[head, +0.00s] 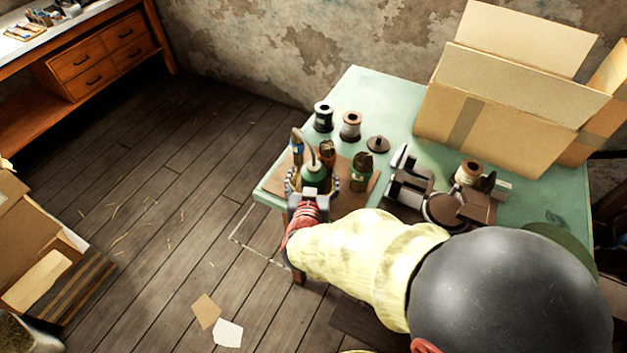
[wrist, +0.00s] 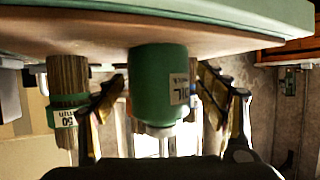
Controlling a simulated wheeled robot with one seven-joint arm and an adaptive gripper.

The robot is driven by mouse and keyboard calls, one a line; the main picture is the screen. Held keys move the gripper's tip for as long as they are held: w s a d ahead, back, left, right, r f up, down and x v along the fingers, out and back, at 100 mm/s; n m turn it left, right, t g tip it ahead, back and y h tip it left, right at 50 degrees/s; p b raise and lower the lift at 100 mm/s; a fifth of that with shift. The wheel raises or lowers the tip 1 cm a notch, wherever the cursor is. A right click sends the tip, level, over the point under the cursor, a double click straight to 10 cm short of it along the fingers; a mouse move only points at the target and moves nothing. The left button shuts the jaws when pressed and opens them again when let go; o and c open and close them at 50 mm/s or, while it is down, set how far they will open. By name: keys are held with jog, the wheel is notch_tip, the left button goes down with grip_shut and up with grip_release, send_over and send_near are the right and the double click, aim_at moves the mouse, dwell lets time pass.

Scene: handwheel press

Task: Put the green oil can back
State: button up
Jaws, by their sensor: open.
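The green oil can (head: 315,173) with its thin curved spout stands on a brown board (head: 267,186) near the left corner of the green table. My gripper (head: 313,184) is open around the can, with one finger on each side of it. In the wrist view, which is upside down, the can (wrist: 150,80) with a pale "OIL" label stands between the two open fingers (wrist: 160,100). Its base rests on the board (wrist: 110,45). I cannot tell whether either finger touches it.
A brush-like bundle with a green label (head: 361,176) stands close right of the can. Two spools (head: 350,126) and a dark disc (head: 377,144) lie farther back. The dark press (head: 410,182) and a cardboard box (head: 490,135) occupy the right side.

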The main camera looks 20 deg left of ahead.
jog(key=shift+c, duration=0.4)
jog(key=c, duration=1.5)
jog(key=shift+r, duration=0.1)
jog(key=shift+c, duration=0.8)
jog(key=shift+r, duration=0.1)
